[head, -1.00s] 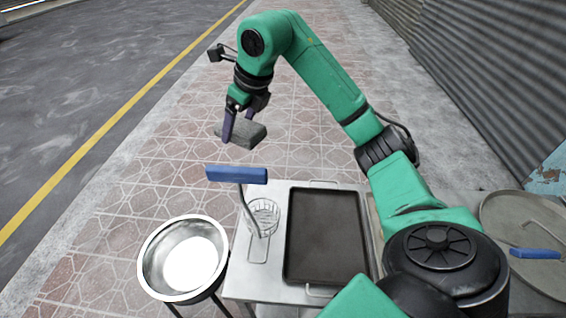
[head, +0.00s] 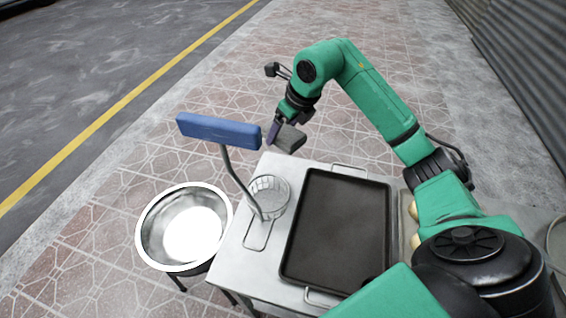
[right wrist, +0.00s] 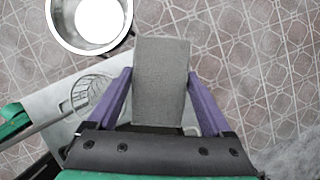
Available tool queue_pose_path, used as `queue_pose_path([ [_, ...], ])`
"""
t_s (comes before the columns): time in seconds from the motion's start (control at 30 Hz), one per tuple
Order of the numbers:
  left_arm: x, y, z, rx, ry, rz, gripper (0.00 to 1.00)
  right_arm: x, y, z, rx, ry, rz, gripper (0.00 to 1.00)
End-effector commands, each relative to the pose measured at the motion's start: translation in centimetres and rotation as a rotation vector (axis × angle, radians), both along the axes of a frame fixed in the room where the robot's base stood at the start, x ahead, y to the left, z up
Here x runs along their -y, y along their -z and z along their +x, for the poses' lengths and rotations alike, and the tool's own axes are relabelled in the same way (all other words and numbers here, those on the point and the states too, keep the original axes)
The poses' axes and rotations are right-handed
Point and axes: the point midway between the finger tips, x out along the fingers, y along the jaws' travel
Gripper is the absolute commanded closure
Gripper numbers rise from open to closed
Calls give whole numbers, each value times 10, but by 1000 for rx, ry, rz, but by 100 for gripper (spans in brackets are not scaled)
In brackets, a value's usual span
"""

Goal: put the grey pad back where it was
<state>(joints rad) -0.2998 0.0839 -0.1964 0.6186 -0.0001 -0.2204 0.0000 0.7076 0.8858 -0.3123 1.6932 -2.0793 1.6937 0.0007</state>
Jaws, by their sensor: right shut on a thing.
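The grey pad (head: 290,138) is a flat rectangular block, held in my right gripper (head: 279,132). In the head view it appears just beyond the far edge of the metal table (head: 262,270). In the right wrist view the pad (right wrist: 162,75) stands between the two purple fingers (right wrist: 158,92), which are shut on its sides. Below it in that view are paving and part of the table. My left gripper is not in view.
A dark tray (head: 335,230) fills the table's middle. A round metal basin (head: 146,240) stands left of the table.

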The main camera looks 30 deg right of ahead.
Motion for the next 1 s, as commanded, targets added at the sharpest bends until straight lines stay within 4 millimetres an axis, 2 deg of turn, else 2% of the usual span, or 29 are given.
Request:
queue_pose_path([
  [0.03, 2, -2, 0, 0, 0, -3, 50, -1, 17, -2, -9, -2, 2, 68],
  [0.1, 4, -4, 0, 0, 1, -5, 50, -1, 39, -2, -7, -1, 3, 68],
  [0.2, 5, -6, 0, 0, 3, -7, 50, -1, 64, -1, -5, -2, 2, 68],
  [0.5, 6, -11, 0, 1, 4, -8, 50, -1, 112, -1, -2, 0, 3, 68],
  [0.83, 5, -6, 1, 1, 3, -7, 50, 0, 119, 0, 2, -1, 0, 68],
  [0.87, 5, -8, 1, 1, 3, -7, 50, 0, 118, 0, 2, -1, 0, 5],
  [0.9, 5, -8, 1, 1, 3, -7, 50, -1, 118, 0, 1, -1, 0, 0],
  [1.0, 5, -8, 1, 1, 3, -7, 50, 0, 117, 0, 1, -1, 0, 0],
])
